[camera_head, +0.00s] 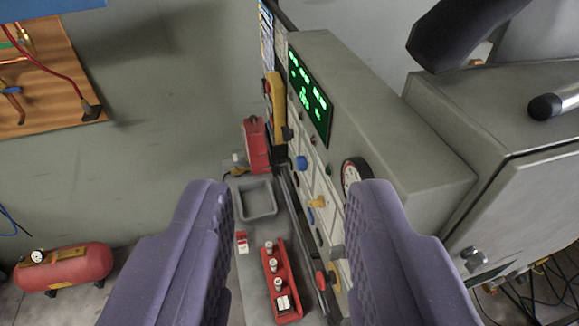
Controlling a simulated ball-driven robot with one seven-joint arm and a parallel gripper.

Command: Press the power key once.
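A grey console (385,125) stands at centre right, its control face seen at a steep slant. A green lit display (308,95) is at its top. Below it are a blue knob (301,162), a yellow knob (317,202), a grey knob (337,252), a red knob (323,280) and a round gauge (354,175). I cannot tell which control is the power key; the slant leaves labels unreadable. My gripper (289,190) is open and empty, with its two purple fingers wide apart. The right finger covers part of the console's lower face.
A ledge below the panel holds a grey tray (257,198), a red rack (272,268) with several pale pieces, and a small red-and-white item (242,242). A red box (256,145) stands behind. A red tank (64,268) lies on the floor at left. A grey cabinet (520,190) is at right.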

